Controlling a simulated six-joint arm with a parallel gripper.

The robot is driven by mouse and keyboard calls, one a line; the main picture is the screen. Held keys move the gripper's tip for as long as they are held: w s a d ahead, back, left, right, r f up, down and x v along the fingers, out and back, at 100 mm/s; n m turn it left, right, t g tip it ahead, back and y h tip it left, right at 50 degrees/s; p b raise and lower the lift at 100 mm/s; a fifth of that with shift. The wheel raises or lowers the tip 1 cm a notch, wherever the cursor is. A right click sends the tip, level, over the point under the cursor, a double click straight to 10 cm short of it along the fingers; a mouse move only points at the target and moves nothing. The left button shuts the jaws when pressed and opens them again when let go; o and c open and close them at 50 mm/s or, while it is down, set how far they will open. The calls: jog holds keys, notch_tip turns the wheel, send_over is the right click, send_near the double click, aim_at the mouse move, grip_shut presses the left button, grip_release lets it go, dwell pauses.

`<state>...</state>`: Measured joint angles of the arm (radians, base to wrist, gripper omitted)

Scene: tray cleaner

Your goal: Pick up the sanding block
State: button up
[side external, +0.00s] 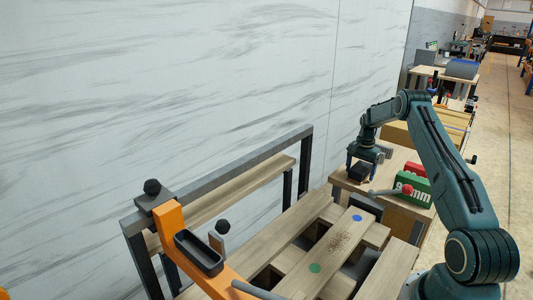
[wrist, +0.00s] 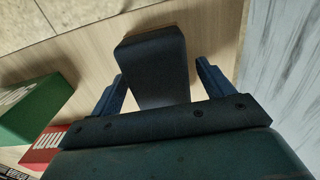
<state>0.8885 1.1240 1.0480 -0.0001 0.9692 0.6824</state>
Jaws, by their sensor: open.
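The sanding block is a dark, nearly black block (side external: 358,174) on the wooden table at the right in the side view. It also shows at the top middle of the wrist view (wrist: 153,62), over the pale wood. My gripper (side external: 363,166) is open and points down at the block. In the wrist view its two blue fingers (wrist: 160,82) stand on either side of the near part of the block, with gaps visible on both sides. The near end of the block is hidden behind the gripper body. I cannot tell how far above the tabletop the fingertips are.
A green block (side external: 414,170) and a red block (side external: 412,187) with white lettering stand close by; the wrist view shows them at left. A bench holds planks, one with brown dust (side external: 338,243) and coloured dots. A black tray (side external: 198,254) sits on an orange bar.

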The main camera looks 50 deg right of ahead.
aim_at(361, 166)
dwell(0.3)
jog(key=shift+r, duration=0.1)
jog(key=c, duration=1.2)
jog(key=shift+r, duration=0.15)
notch_tip(361, 166, up, 20)
jog(key=shift+f, duration=0.15)
